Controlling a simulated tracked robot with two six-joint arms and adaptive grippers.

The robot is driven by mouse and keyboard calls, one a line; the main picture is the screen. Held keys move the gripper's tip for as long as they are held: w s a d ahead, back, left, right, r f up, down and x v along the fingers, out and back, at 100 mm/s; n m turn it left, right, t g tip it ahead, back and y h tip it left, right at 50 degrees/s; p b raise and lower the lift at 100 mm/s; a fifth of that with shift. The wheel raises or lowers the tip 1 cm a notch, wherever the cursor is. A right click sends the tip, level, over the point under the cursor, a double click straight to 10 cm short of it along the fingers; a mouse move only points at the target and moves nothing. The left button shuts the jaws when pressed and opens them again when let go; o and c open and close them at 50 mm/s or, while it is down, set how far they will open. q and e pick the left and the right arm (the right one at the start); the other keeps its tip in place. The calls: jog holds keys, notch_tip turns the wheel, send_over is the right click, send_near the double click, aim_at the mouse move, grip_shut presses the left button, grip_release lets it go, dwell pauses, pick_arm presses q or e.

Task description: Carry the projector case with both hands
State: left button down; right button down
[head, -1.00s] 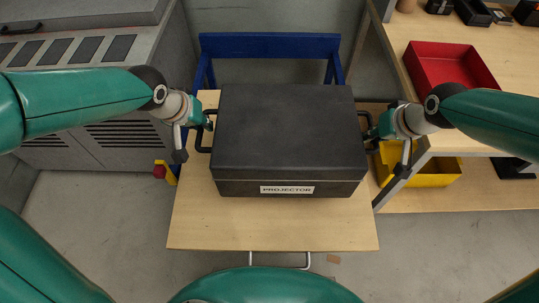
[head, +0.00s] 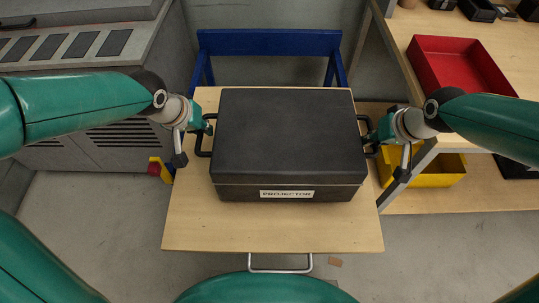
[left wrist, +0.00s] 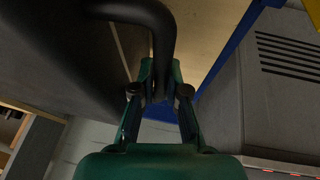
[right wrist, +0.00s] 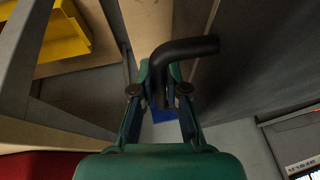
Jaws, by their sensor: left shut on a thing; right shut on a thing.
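The projector case (head: 290,135) is a dark grey box with a white PROJECTOR label (head: 287,194) on its front. It is level over the wooden table (head: 270,232); I cannot tell whether its bottom touches the top. My left gripper (head: 208,126) is shut on the black left handle (head: 201,147), which also shows in the left wrist view (left wrist: 163,40). My right gripper (head: 371,135) is shut on the black right handle (head: 365,121), which also shows in the right wrist view (right wrist: 185,48).
A blue frame (head: 270,42) stands behind the table. A wooden shelf unit at the right carries a red tray (head: 450,50) on top and a yellow bin (head: 440,180) below. A grey machine cabinet (head: 60,50) stands at the left. Bare floor (head: 95,215) lies front left.

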pick_arm(q)
jog(key=shift+a+f+b, duration=0.1)
jog(key=shift+f+b, duration=0.55)
jog(key=shift+f, duration=0.05)
pick_arm(e)
jog(key=shift+w+d+f, duration=0.1)
jog(key=shift+f, duration=0.6)
pick_arm(q)
jog(key=c, duration=1.2)
grip_release()
jog(key=shift+s+r, duration=0.1)
pick_arm(e)
jog(key=c, duration=1.2)
grip_release()
jog(key=shift+r, duration=0.15)
pick_arm(q)
jog(key=shift+r, duration=0.1)
pick_arm(e)
jog(key=shift+r, duration=0.1)
pick_arm(q)
jog(key=v, duration=1.1)
jog(key=shift+s+r, duration=0.15)
jog(key=shift+r, duration=0.15)
pick_arm(e)
jog(key=v, duration=1.1)
jog(key=shift+s+r, duration=0.25)
jog(key=shift+s, duration=0.05)
